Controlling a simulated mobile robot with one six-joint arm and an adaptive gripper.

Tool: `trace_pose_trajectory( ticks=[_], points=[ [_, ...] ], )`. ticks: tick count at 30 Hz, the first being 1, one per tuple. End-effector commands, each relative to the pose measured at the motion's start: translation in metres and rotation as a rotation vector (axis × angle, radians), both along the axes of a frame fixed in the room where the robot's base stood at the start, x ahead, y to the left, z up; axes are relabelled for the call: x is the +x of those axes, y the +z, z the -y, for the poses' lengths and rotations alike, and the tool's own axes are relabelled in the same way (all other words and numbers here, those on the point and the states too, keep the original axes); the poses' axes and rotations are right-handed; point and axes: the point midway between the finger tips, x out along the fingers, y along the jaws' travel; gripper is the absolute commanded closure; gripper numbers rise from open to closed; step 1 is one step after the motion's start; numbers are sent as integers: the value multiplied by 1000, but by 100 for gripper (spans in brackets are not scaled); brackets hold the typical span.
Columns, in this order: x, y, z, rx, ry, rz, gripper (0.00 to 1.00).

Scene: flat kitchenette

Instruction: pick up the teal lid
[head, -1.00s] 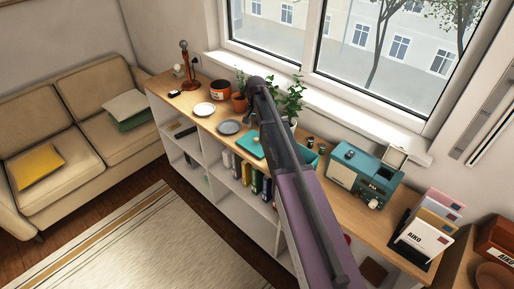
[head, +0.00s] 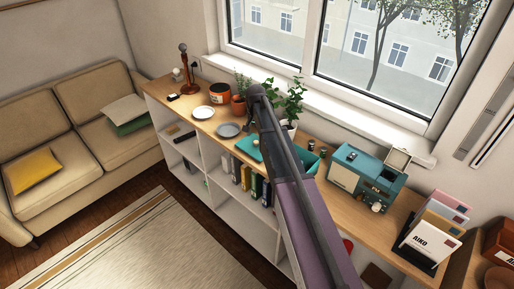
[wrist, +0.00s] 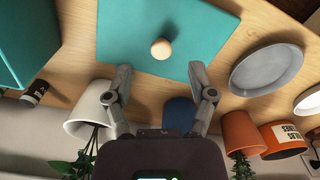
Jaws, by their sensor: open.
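The teal lid (wrist: 170,30) is a flat teal panel with a round pale wooden knob (wrist: 162,48), lying on the wooden shelf top. In the head view the lid (head: 247,149) is partly hidden behind my arm. My gripper (wrist: 164,84) is open and empty. Its two fingertips are spread on either side of the knob's line, at the lid's near edge in the wrist view, with the knob beyond them. The height of the fingertips above the lid is hard to tell.
A teal box (head: 309,161) stands right of the lid. A grey plate (wrist: 267,68) lies close by on the other side. Potted plants (head: 291,103) stand behind, towards the window. An orange pot (head: 220,92) and white plate (head: 203,112) are farther left.

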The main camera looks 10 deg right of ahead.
Motion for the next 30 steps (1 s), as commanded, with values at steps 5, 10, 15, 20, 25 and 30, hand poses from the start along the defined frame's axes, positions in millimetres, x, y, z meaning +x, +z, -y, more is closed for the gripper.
trace_pose_trajectory(
  ticks=[5, 10, 15, 20, 25, 30],
  points=[
    [2, -11, 0, 0, 0, 0, 28],
    [4, -24, 0, 0, 0, 0, 28],
    [5, -36, 1, 0, 0, 0, 28],
    [5, -46, 0, -1, 0, 1, 28],
    [5, -51, 0, -1, 0, 1, 28],
    [5, -51, 0, -1, 0, 2, 28]
  ],
)
